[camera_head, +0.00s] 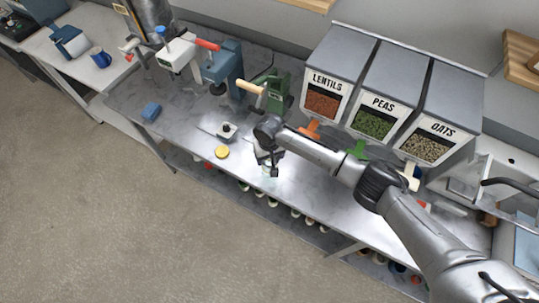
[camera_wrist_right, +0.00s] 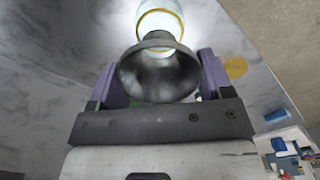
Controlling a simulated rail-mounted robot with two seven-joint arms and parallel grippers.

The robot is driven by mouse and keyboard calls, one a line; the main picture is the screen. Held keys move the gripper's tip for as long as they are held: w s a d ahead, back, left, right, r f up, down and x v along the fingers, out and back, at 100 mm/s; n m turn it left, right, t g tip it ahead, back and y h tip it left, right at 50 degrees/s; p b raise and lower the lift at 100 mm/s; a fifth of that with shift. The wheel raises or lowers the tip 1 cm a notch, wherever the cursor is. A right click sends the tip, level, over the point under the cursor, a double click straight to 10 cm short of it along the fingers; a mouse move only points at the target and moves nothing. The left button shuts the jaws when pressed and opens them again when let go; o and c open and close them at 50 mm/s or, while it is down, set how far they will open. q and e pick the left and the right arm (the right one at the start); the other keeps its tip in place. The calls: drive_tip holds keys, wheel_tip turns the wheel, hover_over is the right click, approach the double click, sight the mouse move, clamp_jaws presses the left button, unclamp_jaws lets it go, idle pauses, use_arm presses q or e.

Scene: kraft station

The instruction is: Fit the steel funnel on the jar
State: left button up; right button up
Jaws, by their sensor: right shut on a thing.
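The steel funnel (camera_wrist_right: 160,76) is a dark grey metal cone in the right wrist view, its wide mouth facing the camera. My right gripper (camera_wrist_right: 160,63) is shut on it, one purple finger on each side. The glass jar (camera_wrist_right: 160,20) with a yellow ring at its rim is just beyond the funnel, which overlaps its near edge in this view. I cannot tell whether they touch. In the head view my right gripper (camera_head: 269,160) is over the bench's front part, with the pale jar (camera_head: 269,173) just below it, mostly hidden. My left gripper is not in view.
A yellow lid (camera_head: 222,152) lies on the grey bench (camera_head: 190,122), left of the jar. A small white-and-dark item (camera_head: 227,130) stands behind it. Lentils (camera_head: 322,104), peas (camera_head: 373,123) and oats (camera_head: 428,145) dispensers line the back right. A blue block (camera_head: 151,111) lies at the left.

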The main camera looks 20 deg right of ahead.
drive_tip(key=shift+f, duration=0.2)
drive_tip(key=shift+f, duration=0.35)
drive_tip(key=shift+f, duration=0.15)
idle(0.6)
drive_tip(key=shift+f, duration=0.35)
drive_tip(key=shift+f, duration=0.35)
drive_tip(key=o, duration=1)
drive_tip(key=shift+c, duration=0.2)
